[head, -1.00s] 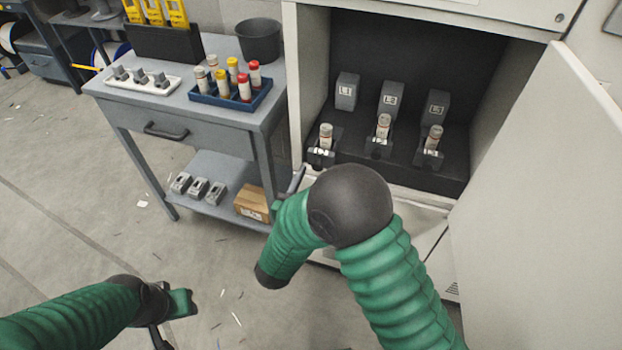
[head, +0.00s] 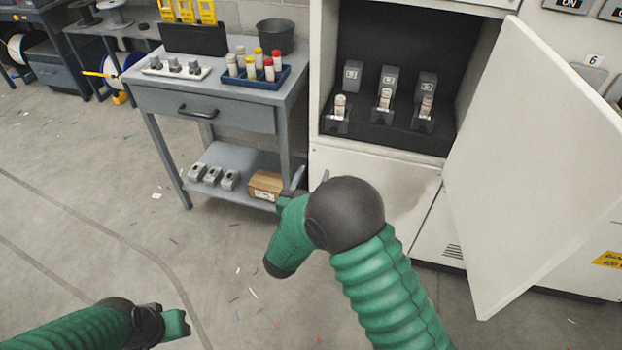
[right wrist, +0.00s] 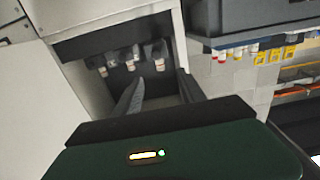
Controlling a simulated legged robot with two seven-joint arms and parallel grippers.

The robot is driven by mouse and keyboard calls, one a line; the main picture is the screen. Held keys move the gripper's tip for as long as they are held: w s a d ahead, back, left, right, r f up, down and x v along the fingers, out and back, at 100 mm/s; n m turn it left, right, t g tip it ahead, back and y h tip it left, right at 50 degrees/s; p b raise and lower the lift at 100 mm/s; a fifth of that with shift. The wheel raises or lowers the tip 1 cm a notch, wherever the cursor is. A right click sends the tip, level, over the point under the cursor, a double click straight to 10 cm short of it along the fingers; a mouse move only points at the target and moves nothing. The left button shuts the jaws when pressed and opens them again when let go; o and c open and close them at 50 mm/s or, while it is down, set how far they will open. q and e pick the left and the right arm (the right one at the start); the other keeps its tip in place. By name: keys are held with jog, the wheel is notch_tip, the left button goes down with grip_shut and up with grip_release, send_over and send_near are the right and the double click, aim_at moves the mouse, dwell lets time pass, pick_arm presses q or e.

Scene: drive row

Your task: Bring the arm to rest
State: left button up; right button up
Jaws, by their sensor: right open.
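My right arm, in a green ribbed sleeve, reaches toward the open cabinet in the head view. Its gripper (head: 312,177) is below and in front of the cabinet opening, partly hidden by my own dark joint. In the right wrist view the two fingers (right wrist: 160,78) stand apart with nothing held between them. My left gripper (head: 176,326) is at the lower left over the floor; its fingers do not show clearly. Three pale fuses, left (head: 340,105), middle (head: 385,98) and right (head: 427,106), stand in holders inside the cabinet (head: 375,165).
The cabinet door (head: 535,170) hangs open at the right. A grey cart (head: 205,105) at the left carries a blue tray (head: 255,83) of capped fuses, a dark bin (head: 275,37) and a white strip (head: 177,73). A cardboard box (head: 265,186) sits on its lower shelf. Open floor lies in front.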

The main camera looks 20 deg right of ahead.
jog(key=s+a+f+n+g+y, duration=0.3)
jog(key=s+f+n+g+y, duration=0.25)
jog(key=y, duration=0.35)
jog(key=s+d+f+g+y, duration=0.1)
jog(key=s+d+g, duration=0.15)
jog(key=s, duration=0.65)
jog(key=s+d+f+g, duration=0.15)
jog(key=s+g, duration=0.25)
jog(key=s, duration=0.6)
pick_arm(q)
jog(key=w+p+v, duration=0.2)
jog(key=p+v, duration=0.6)
jog(key=p, duration=0.1)
jog(key=w+r+p+v, duration=0.1)
jog(key=w+p+v, duration=0.1)
jog(key=p+v, duration=0.6)
jog(key=shift+d+r+p, duration=0.3)
jog(key=shift+r+p, duration=0.1)
jog(key=shift+r, duration=0.2)
pick_arm(e)
notch_tip(320, 180, up, 18)
jog(key=s+n, duration=0.1)
jog(key=shift+s+d, duration=0.15)
jog(key=shift+d, duration=0.15)
pick_arm(q)
jog(key=shift+s, duration=0.1)
